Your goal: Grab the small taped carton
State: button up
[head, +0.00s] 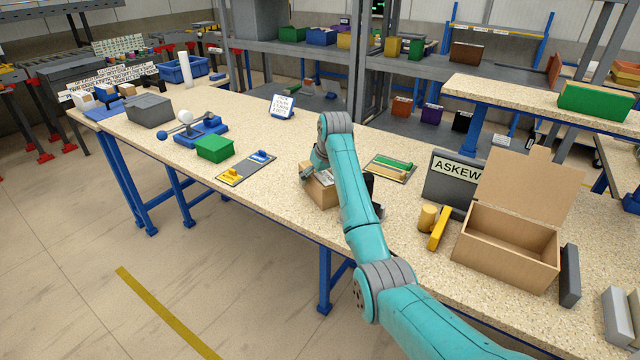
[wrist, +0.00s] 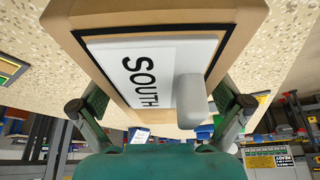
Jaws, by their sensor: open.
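A small brown carton (head: 320,192) stands on the speckled worktop near its front edge, partly hidden behind my arm in the head view. In the wrist view the carton (wrist: 235,14) fills the upper middle. Its near face has a dark-framed white label (wrist: 130,62) reading "SOUTH"; I cannot make out tape. My gripper (wrist: 162,98) is open, with one finger on each side of the carton. I cannot tell whether the fingers touch it. A grey rounded piece (wrist: 193,100) overlaps the label's right side. The gripper is mostly hidden by my arm in the head view.
An open cardboard box (head: 500,251), a grey "ASKEW" sign (head: 440,185), a yellow block (head: 439,229) and a yellow cylinder (head: 427,217) stand right of my arm. Worktop between tray and carton is clear.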

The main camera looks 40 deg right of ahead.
jog(key=c, duration=1.5)
